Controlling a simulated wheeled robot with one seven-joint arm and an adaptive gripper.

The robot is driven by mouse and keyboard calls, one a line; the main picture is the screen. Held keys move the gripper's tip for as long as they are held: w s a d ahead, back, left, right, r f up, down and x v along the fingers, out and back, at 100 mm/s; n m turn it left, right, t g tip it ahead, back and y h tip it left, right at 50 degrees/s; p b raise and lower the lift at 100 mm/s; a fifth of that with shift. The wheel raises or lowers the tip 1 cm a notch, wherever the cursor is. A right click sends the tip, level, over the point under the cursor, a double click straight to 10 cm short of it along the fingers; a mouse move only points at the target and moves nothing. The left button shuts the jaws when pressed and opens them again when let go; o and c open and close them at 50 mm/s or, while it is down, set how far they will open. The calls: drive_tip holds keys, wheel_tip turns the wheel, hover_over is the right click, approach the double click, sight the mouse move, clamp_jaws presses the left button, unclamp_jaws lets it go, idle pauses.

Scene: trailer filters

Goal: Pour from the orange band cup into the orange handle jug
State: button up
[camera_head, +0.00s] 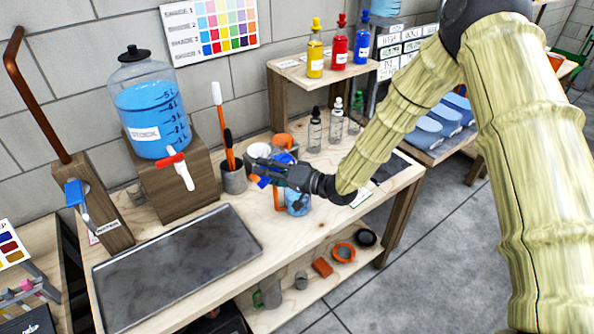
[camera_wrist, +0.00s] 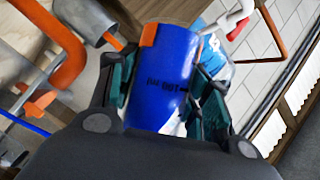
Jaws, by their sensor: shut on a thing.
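The blue cup (camera_wrist: 166,75) with an orange patch at its rim and volume marks sits between my fingers in the wrist view. My gripper (camera_wrist: 163,98) is shut on it. In the head view my gripper (camera_head: 262,172) is over the workbench, above and just left of the orange handle jug (camera_head: 297,205). The jug stands on the bench with blue liquid in it, its upper part hidden by my gripper. Only small blue and orange bits of the cup show there, so its tilt is hard to tell. A large orange handle (camera_wrist: 66,45) crosses the wrist view's left side.
A blue-filled dispenser (camera_head: 150,115) with a red-white tap stands on a wooden block at left. A grey tool pot (camera_head: 233,178) is close left of my gripper. Small dropper bottles (camera_head: 315,132) stand behind right. A dark tray (camera_head: 180,265) lies empty at front left.

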drive_tip(key=shift+f+m+t+y, duration=0.1)
drive_tip(key=shift+m+t+y, duration=0.3)
drive_tip(key=shift+m, duration=0.5)
idle(1.4)
drive_tip(key=shift+w+d+f+m+y+b, duration=0.1)
drive_tip(key=shift+w+d+m+y+b, duration=0.2)
drive_tip(key=shift+w+d+m+b, duration=0.35)
idle(1.9)
